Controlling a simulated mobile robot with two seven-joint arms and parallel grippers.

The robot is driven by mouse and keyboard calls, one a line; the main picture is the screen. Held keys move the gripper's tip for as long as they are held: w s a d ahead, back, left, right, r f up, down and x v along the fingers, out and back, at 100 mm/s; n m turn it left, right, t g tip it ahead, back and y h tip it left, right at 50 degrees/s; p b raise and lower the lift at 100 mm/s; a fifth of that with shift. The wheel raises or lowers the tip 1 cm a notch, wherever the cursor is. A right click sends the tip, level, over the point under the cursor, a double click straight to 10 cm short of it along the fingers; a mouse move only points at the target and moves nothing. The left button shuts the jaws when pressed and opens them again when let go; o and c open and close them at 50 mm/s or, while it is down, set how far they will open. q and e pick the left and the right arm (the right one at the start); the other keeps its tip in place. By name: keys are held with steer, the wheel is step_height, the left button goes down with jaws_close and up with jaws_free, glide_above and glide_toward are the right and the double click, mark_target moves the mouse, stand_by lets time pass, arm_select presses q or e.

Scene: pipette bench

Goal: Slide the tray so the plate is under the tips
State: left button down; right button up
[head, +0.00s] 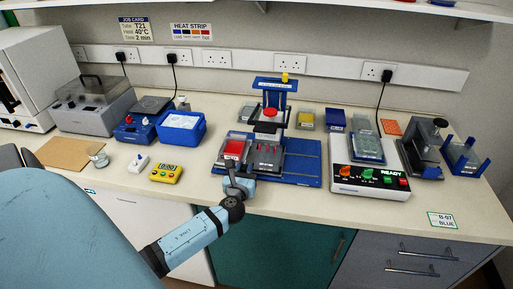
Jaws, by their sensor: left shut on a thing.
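A blue stand (285,89) with a yellow knob on top rises from a blue base plate (302,165). A red head shows on the stand, with small reddish tips (266,150) below it. A grey tray (225,161) carrying a red-topped plate (234,149) sits on the left part of the base, left of the tips. My left gripper (237,181) is at the tray's front edge and is shut on it; the exact grip is small and partly hidden by the gripper. My right gripper is not in view.
Right of the base stands a white READY device (370,180) with coloured knobs. To the left are a yellow timer (166,173), a white switch block (138,163) and a blue tub (181,128). The base's right part is bare, with rails.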

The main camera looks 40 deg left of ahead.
arm_select(q)
steer(key=shift+a, duration=0.1)
steer(key=c, duration=1.4)
jaws_free()
steer(key=shift+s, duration=0.1)
steer(key=o, duration=0.4)
steer(key=shift+s+a, duration=0.15)
steer(key=shift+a, duration=0.05)
steer(key=shift+o, duration=0.2)
steer(key=shift+d, duration=0.15)
steer(key=shift+s+d+f, duration=0.1)
steer(key=shift+s+d, duration=0.1)
steer(key=shift+s, duration=0.05)
steer(key=b+v, duration=0.2)
steer(key=v, duration=1.1)
